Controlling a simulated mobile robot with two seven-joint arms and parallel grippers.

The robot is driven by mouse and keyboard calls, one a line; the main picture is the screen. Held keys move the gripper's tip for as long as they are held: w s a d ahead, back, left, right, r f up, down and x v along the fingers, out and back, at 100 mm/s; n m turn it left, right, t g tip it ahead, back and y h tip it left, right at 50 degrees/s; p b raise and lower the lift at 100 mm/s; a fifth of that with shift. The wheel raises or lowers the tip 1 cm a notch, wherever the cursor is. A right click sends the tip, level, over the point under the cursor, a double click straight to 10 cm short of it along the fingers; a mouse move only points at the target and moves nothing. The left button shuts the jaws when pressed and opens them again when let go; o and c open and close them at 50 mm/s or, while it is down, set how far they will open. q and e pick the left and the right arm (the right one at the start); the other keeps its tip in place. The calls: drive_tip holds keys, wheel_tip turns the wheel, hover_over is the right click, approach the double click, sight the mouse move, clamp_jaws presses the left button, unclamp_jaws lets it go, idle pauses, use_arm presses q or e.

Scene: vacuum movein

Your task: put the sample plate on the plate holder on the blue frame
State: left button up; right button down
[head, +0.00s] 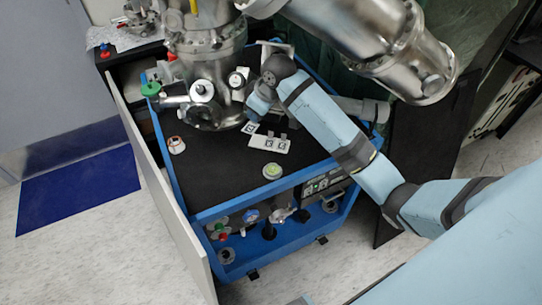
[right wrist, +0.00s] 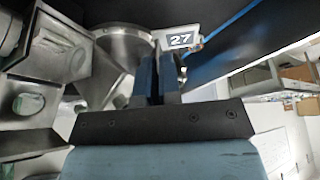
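The sample plate, a small pale plate marked 27 (right wrist: 181,40), shows at the fingertips of my right gripper (right wrist: 160,70) in the right wrist view. The two dark fingers are close together with a thin gap and appear shut on it, though their tips hide the contact. In the head view a small pale marked piece (head: 250,128), likely this plate, shows just below my right gripper (head: 257,108). The white plate holder (head: 270,143), with square markers, lies just right of it on the black top of the blue frame (head: 228,206). My left gripper is out of view.
Steel vacuum chamber parts (head: 205,60) stand close left of my right gripper, with a green knob (head: 151,89) beside them. The front of the black top is mostly clear.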

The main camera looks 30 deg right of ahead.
drive_tip(key=w+d+f+n+b, duration=0.1)
drive_tip(key=w+d+f+b, duration=0.1)
drive_tip(key=f, duration=0.1)
drive_tip(key=w+d+f+b, duration=0.2)
drive_tip(key=w+f, duration=0.1)
drive_tip(key=f, duration=0.1)
drive_tip(key=w+d+f+n+b, duration=0.1)
drive_tip(key=w+d+f+b, duration=0.1)
drive_tip(key=f, duration=0.2)
drive_tip(key=shift+w+d+n+g+y+b, duration=0.25)
drive_tip(key=shift+w+n+g+y+b, duration=0.05)
drive_tip(key=shift+y+b, duration=0.1)
wheel_tip(320, 180, down, 5)
drive_tip(key=shift+r+b, duration=0.15)
drive_tip(key=shift+b, duration=0.15)
drive_tip(key=c, duration=1.3)
unclamp_jaws()
drive_tip(key=p+v, duration=0.1)
drive_tip(key=v, duration=1.1)
